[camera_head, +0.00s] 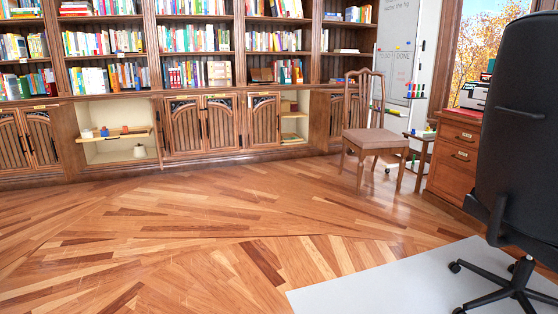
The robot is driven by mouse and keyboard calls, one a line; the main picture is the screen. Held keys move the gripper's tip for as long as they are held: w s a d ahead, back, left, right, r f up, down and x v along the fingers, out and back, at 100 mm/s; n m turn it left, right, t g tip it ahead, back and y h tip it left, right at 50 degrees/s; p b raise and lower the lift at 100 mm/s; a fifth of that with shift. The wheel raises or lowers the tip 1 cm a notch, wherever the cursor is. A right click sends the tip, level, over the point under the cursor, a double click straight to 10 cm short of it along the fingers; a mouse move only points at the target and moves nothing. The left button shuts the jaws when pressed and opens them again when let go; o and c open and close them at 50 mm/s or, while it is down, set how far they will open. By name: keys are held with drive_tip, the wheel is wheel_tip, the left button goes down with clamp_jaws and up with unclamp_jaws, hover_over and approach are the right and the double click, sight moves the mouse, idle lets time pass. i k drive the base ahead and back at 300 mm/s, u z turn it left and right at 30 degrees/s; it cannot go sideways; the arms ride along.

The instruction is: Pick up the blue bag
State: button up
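I cannot make out a blue bag for certain. A small blue item (104,132) sits on the shelf board of an open cabinet at the left, next to a small orange-red item (125,130). It is too small to tell what it is. A pale rounded object (139,151) stands on the cabinet floor below. My gripper is not in view.
A wooden chair (365,140), a whiteboard (402,50), a desk (455,155) and a black office chair (518,130) on a grey mat (390,285) stand right. The wooden floor (190,220) is clear.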

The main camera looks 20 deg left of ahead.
sight(106, 134)
drive_tip(key=u, duration=0.75)
drive_tip(key=i, duration=1.05)
drive_tip(key=u, duration=1.8)
drive_tip(key=i, duration=2.1)
drive_tip(key=u, duration=0.5)
drive_tip(key=i, duration=2.45)
drive_tip(key=z, duration=0.2)
drive_tip(key=i, duration=2.35)
drive_tip(key=z, duration=1.65)
drive_tip(key=i, duration=1.15)
drive_tip(key=z, duration=1.25)
drive_tip(key=i, duration=0.35)
drive_tip(key=z, duration=0.15)
